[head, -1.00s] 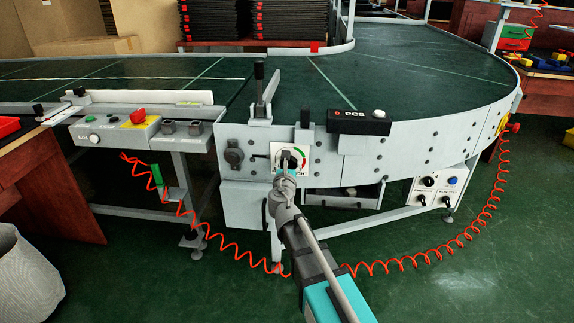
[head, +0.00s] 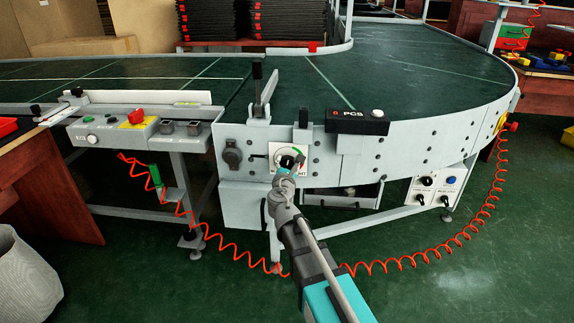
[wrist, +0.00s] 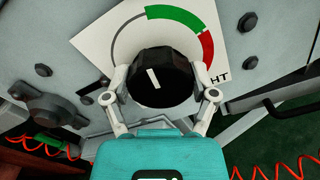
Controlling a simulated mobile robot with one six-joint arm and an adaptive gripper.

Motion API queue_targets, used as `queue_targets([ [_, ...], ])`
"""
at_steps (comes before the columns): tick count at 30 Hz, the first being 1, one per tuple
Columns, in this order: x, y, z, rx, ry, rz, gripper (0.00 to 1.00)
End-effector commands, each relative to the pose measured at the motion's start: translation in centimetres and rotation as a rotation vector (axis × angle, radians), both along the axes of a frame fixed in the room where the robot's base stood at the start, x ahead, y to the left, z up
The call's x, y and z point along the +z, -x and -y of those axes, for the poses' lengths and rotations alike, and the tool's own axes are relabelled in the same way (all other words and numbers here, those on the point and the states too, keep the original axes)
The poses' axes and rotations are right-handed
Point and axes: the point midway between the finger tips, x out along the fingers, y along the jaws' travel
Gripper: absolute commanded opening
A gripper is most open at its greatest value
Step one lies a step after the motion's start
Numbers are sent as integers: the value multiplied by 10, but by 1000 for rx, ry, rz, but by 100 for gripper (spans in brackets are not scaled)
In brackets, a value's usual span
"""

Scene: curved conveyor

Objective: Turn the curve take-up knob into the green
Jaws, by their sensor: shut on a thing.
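The take-up knob (wrist: 165,78) is black and round, with a white pointer mark. In the wrist view the mark tilts up and left, roughly toward the grey arc near the start of the green band (wrist: 172,16). A red band (wrist: 207,48) follows the green on the right. My gripper (wrist: 164,88) is shut on the knob, one finger on each side. In the head view my gripper (head: 288,168) is at the white dial plate (head: 276,150) on the conveyor's side and partly covers the dial and knob.
A black PCS box (head: 358,121) is at upper right. A red coiled cable (head: 410,262) hangs below.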

Motion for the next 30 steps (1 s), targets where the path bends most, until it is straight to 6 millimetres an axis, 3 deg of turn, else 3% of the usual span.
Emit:
queue_targets([
  [15, -1, 0, 1, 1, -454, 14, 27],
  [30, -2, 0, 1, 0, -606, 21, 27],
])
